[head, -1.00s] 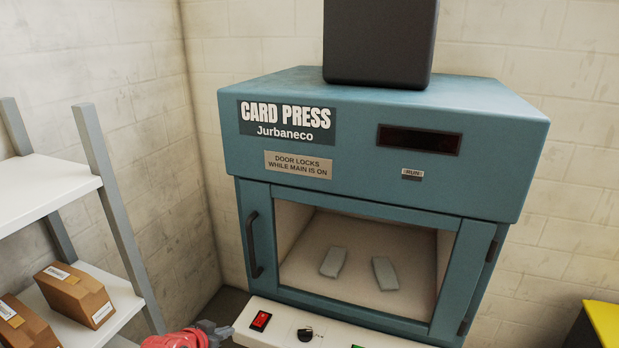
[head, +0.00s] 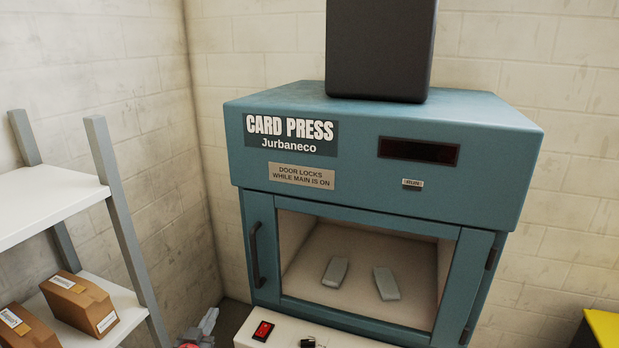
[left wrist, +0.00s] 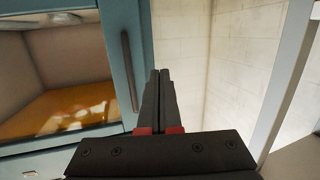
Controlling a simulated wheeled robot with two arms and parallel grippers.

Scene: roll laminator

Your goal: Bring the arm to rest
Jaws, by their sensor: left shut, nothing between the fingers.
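My left gripper (head: 207,322) is at the bottom edge of the head view, left of the control panel and mostly cut off. In the left wrist view my left gripper (left wrist: 160,76) is shut with its fingers together and nothing between them. It appears just right of the door handle (left wrist: 129,72); I cannot tell how far apart they are. The teal card press (head: 380,150) stands against the wall, its windowed door (head: 258,255) closed. Two grey pieces (head: 361,278) show inside. My right gripper is in neither view.
The control panel (head: 285,341) with a red switch (head: 263,331) juts out below the door. A shelf (head: 50,200) with boxes (head: 80,302) stands at the left. A black block (head: 380,50) sits on the press. A yellow-topped object (head: 604,326) is at the lower right.

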